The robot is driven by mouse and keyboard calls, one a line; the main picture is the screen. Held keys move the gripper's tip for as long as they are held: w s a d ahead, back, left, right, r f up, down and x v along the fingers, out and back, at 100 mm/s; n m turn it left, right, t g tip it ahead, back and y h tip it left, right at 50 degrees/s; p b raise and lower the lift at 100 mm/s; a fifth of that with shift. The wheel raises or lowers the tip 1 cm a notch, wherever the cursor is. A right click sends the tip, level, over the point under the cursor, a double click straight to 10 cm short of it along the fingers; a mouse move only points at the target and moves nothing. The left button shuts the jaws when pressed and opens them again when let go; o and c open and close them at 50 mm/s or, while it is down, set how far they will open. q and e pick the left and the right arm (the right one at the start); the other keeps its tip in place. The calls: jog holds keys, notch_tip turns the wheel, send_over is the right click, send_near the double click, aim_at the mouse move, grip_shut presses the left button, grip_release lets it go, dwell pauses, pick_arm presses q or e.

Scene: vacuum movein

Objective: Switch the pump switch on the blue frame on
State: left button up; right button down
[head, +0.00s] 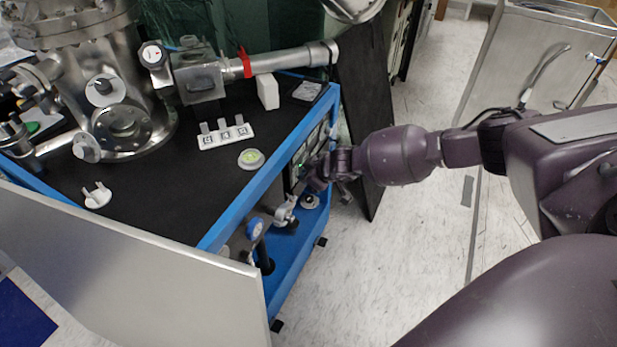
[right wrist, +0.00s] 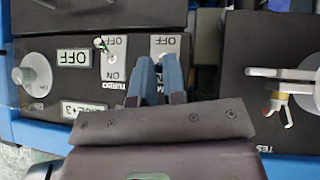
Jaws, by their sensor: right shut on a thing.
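The blue frame (head: 290,255) holds a black switch panel, seen side-on in the head view behind my right gripper (head: 318,178). One small toggle switch (right wrist: 111,57) sits between OFF and ON labels. To its right is a second plate (right wrist: 166,42) marked OFF, and the fingers of my right gripper (right wrist: 159,68) are at this plate, shut on a small switch there. The fingers hide most of the switch, so its position cannot be told. My left gripper is not in view.
A black table top (head: 180,205) bears a metal chamber (head: 95,65). A dark open door panel (head: 365,120) stands behind my right arm.

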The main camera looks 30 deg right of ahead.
jog(key=shift+r+g, duration=0.1)
jog(key=shift+g, duration=0.3)
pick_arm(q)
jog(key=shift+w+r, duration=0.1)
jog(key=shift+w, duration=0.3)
pick_arm(e)
jog(key=c, duration=1.2)
grip_release()
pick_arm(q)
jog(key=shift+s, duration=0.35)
